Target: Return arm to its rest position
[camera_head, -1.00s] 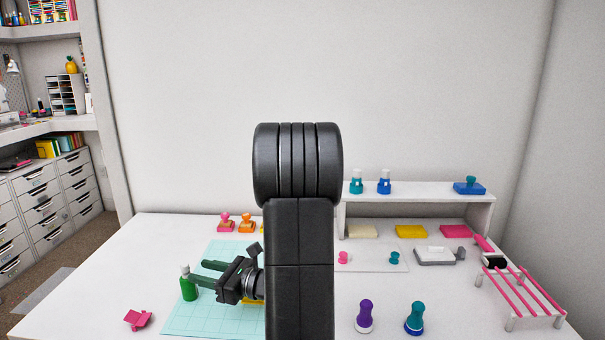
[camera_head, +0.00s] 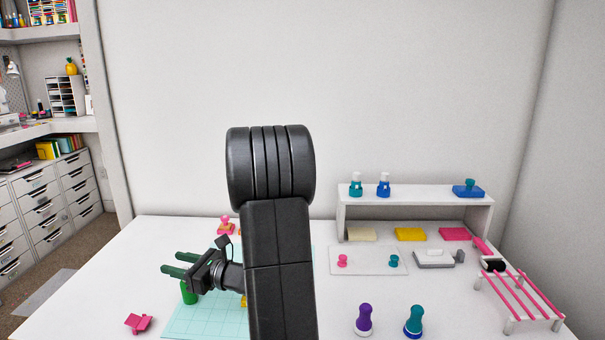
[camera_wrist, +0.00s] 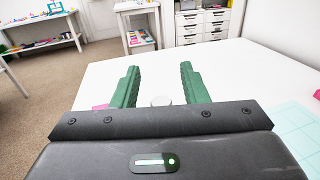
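My gripper (camera_head: 178,264) is at the left end of my arm, over the left part of the white table (camera_head: 150,255). Its two green fingers are spread apart with nothing between them. In the wrist view my gripper (camera_wrist: 158,85) is also open, its fingers pointing toward the table's far edge. A green bottle (camera_head: 189,293) stands just below my gripper in the head view. A pale round top (camera_wrist: 161,101) shows low between the finger bases in the wrist view; the rest of it is hidden.
A pink piece (camera_head: 139,323) lies at the front left, near a light teal mat (camera_head: 200,318). A purple stamp (camera_head: 364,320) and a teal stamp (camera_head: 414,319) stand right of my arm. A white shelf (camera_head: 420,202) and a pink-barred rack (camera_head: 520,295) are at the right.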

